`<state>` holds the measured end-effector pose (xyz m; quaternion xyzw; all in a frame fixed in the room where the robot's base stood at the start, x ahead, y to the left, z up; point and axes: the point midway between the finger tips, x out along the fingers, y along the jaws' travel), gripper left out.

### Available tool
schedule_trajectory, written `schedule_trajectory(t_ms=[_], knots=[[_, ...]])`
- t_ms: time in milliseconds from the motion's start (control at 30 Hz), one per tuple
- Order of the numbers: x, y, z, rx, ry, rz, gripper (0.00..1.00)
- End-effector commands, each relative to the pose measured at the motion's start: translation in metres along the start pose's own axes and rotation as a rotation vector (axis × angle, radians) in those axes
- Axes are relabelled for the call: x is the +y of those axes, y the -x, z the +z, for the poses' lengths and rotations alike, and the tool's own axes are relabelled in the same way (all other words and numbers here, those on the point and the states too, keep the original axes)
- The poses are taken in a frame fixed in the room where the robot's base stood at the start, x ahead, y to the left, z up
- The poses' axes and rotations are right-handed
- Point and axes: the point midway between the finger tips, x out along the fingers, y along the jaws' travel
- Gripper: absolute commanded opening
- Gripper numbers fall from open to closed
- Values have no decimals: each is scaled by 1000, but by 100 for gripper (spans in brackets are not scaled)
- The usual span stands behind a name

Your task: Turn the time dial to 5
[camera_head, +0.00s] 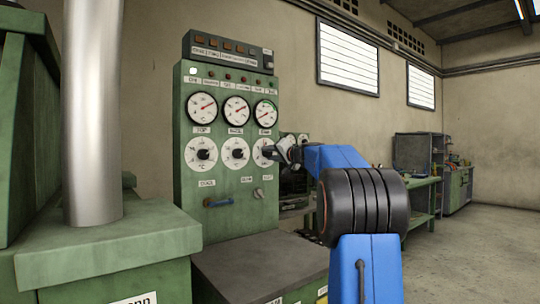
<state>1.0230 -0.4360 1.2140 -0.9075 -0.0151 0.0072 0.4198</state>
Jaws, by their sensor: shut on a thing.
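A green control panel (230,205) stands in front of me. It has a row of round gauges with red needles, and below them a row of white dials with black knobs: a left dial (201,154), a middle dial (236,153) and a right dial (262,152). My gripper (271,152) is at the right dial and shut on its knob. The gripper hides the knob and the right part of that dial. The labels and numbers are too small to read, so I cannot tell which is the time dial or its setting.
A metal pipe (92,110) and green machine stand at left. Benches (425,185) are at back right, with free floor (470,240).

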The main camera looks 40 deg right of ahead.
Motion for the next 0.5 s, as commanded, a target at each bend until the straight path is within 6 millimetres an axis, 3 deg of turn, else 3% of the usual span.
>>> schedule_trajectory(t_ms=[500], knots=[[3,0,2,-4,486,1,10]])
